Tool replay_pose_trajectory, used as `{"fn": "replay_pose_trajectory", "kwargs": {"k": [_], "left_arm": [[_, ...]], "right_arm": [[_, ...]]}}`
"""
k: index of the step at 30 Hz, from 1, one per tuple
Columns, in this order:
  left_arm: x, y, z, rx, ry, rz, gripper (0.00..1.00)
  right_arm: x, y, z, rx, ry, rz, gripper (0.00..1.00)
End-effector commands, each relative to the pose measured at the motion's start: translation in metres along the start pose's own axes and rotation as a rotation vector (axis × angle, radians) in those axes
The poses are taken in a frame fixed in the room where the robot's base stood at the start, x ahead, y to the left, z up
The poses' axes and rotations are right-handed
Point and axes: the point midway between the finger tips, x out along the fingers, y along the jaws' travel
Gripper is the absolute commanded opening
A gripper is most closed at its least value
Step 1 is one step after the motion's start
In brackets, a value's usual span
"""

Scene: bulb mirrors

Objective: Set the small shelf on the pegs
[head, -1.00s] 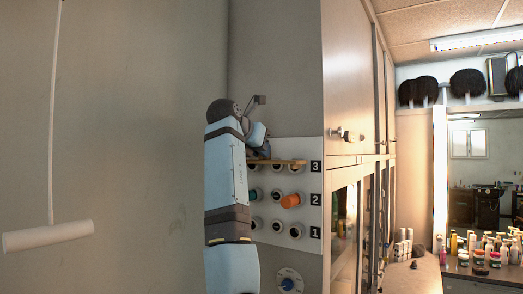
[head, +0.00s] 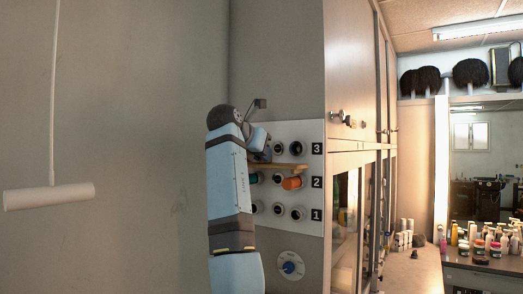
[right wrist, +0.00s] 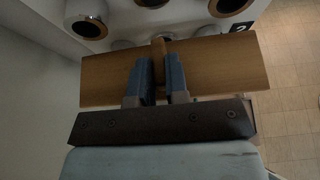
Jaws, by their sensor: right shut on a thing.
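The small shelf, a flat brown wooden board, shows in the right wrist view (right wrist: 215,68) and edge-on in the head view (head: 292,167). My right gripper (right wrist: 160,85) is shut on it near its middle, with a narrow wooden piece between the fingers. In the head view my right gripper (head: 263,152) is partly hidden by its own arm. The shelf is in front of the white panel (head: 303,130), between the rows marked 3 and 2. Several round, dark-centred fittings stick out of the panel. I cannot tell whether the shelf touches any. My left gripper is not in view.
An orange piece (head: 291,183) and a green piece (head: 254,178) sit in row 2, just below the shelf. A blue dial (head: 289,267) is lower on the wall. A cabinet (head: 352,80) stands right of the panel. A white bar (head: 48,196) hangs at left.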

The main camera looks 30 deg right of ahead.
Motion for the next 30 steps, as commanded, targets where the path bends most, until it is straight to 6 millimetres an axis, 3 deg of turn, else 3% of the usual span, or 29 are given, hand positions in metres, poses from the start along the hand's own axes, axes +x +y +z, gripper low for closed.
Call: {"fn": "replay_pose_trajectory", "kwargs": {"k": [30], "left_arm": [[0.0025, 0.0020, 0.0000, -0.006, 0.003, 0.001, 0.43]], "right_arm": [[0.0033, -0.0003, -0.0068, 0.001, -0.001, 0.000, 0.00]]}}
